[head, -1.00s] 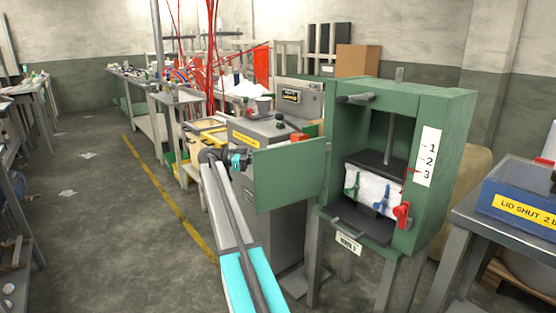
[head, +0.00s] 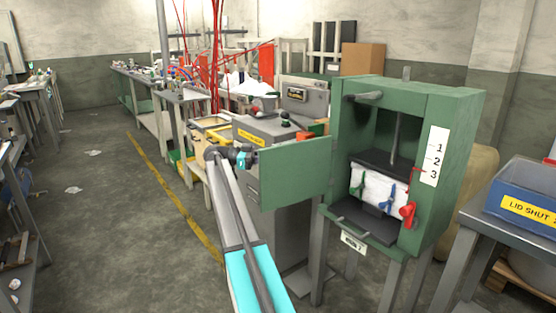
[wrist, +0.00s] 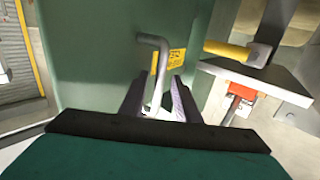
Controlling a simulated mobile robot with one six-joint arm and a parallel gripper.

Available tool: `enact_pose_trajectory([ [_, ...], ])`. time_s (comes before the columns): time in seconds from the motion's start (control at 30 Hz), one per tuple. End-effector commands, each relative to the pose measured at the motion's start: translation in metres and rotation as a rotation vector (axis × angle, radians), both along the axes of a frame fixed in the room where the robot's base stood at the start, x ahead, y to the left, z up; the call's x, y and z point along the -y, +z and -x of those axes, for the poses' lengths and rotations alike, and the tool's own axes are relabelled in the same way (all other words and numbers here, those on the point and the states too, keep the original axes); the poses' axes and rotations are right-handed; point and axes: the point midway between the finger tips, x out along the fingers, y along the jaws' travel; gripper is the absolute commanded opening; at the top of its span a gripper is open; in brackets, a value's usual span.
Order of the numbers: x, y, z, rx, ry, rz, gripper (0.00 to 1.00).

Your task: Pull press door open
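The green press (head: 455,130) stands on legs at the right of the head view, its front open. Its green door (head: 295,172) is swung wide to the left, showing a white block (head: 378,187) with blue, green and red clamps inside. In the wrist view the door (wrist: 90,60) fills the left and middle, with a bent grey handle (wrist: 158,65) on it. My gripper (wrist: 160,100) has one finger on each side of the handle's lower part. Whether the fingers touch the handle is unclear. In the head view my gripper (head: 243,157) is at the door's left edge.
A grey machine with a yellow label (head: 252,138) stands behind the door. A blue bin (head: 520,195) sits on a table at the right. Open floor (head: 110,220) with a yellow line lies to the left.

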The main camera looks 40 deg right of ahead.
Motion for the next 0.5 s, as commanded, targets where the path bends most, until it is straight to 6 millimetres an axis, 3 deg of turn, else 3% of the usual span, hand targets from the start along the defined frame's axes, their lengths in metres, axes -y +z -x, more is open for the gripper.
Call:
enact_pose_trajectory([
  [0.4,0.0,0.038,-0.001,0.001,0.0,0.0,0.3],
  [0.5,-0.007,0.036,0.008,-0.001,0.0,0.001,0.3],
])
